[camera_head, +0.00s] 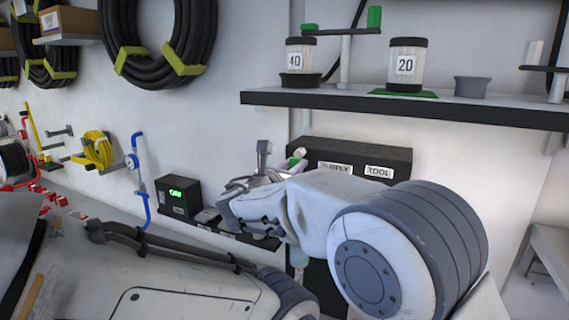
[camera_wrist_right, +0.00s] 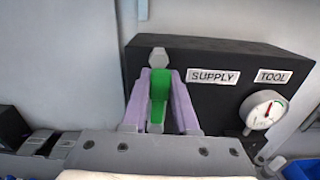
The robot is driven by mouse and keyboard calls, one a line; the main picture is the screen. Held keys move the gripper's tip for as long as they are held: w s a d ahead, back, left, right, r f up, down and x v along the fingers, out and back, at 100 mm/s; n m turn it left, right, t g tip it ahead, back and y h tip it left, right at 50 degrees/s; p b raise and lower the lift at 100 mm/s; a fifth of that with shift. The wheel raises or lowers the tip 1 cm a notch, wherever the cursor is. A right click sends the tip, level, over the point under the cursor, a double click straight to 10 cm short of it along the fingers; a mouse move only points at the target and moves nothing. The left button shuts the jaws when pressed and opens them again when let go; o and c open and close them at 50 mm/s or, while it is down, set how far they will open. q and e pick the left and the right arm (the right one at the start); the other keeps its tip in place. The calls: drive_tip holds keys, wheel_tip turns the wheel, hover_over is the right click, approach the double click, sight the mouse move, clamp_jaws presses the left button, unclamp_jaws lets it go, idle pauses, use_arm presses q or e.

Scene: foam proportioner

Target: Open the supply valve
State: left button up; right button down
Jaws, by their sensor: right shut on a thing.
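A black box (camera_head: 350,152) on the wall carries the labels SUPPLY and TOOL; it also shows in the right wrist view (camera_wrist_right: 215,103). In the right wrist view a green valve handle (camera_wrist_right: 158,98) stands upright left of the SUPPLY label, below a grey hex fitting. My right gripper (camera_wrist_right: 159,82) has its purple fingers on both sides of the handle and is shut on it. In the head view only a bit of the green handle and fingers shows beyond my right wrist, which hides most of the box's left part. My left gripper is not in view.
A round gauge (camera_wrist_right: 263,110) sits under the TOOL label. A small black unit with a green display (camera_head: 177,197) stands left of the box. A dark shelf (camera_head: 400,106) with canisters labelled 40 (camera_head: 301,56) and 20 (camera_head: 406,64) hangs above. Hoses (camera_head: 160,40) hang at upper left.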

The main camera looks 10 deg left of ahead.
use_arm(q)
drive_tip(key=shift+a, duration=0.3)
use_arm(e)
drive_tip(key=shift+a+n, duration=0.15)
drive_tip(key=shift+n, duration=0.15)
drive_tip(key=shift+f, duration=0.1)
drive_tip(key=c, duration=0.7)
unclamp_jaws()
drive_tip(key=shift+s+a, duration=0.15)
drive_tip(key=shift+s, duration=0.2)
use_arm(q)
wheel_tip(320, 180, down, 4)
drive_tip(key=b, duration=0.4)
use_arm(e)
drive_tip(key=v, duration=0.9)
drive_tip(key=shift+s, duration=0.3)
